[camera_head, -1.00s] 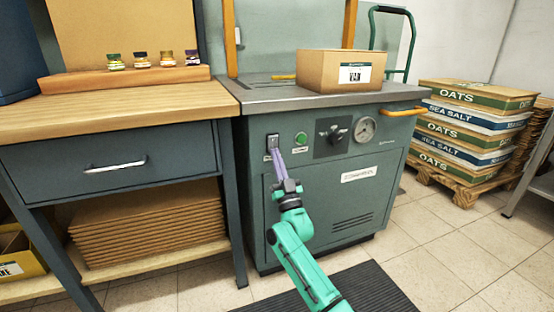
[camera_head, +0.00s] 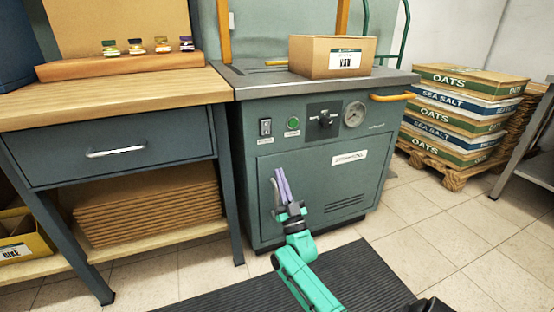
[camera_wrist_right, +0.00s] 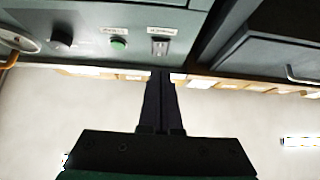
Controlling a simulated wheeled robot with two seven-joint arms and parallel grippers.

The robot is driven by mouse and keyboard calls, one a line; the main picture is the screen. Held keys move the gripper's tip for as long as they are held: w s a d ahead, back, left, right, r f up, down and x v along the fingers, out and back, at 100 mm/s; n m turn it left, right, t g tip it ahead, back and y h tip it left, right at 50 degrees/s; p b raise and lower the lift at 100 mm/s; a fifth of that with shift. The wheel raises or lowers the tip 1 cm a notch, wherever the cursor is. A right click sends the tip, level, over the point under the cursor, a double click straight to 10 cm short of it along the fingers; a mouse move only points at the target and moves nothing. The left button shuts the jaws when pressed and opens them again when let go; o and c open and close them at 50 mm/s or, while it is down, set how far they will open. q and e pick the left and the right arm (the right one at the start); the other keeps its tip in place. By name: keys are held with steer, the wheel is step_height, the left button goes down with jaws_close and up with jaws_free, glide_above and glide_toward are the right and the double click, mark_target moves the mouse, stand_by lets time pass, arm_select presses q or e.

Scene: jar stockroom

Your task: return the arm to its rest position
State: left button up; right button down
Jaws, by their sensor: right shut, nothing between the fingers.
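My right gripper (camera_head: 281,180) is shut and empty, on a green arm in front of the grey-green machine's lower door (camera_head: 345,185). Its purple fingers point up, below the control panel and apart from the switch. The right wrist view also shows the shut fingers (camera_wrist_right: 161,85). The machine's rocker switch (camera_head: 265,127), green button (camera_head: 292,123), dark knob (camera_head: 324,118) and gauge (camera_head: 354,114) show above the gripper. My left gripper is not in view.
A cardboard box (camera_head: 318,65) sits on the machine top. An orange handle (camera_head: 391,97) sticks out at its right. A wooden workbench (camera_head: 110,93) with a drawer stands at left. Stacked sacks (camera_head: 462,105) sit on a pallet at right. A dark mat (camera_head: 340,275) lies on the floor.

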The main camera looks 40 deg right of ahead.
steer(key=shift+s+a+f, duration=0.1)
steer(key=shift+s+f, duration=0.25)
steer(key=shift+f, duration=0.1)
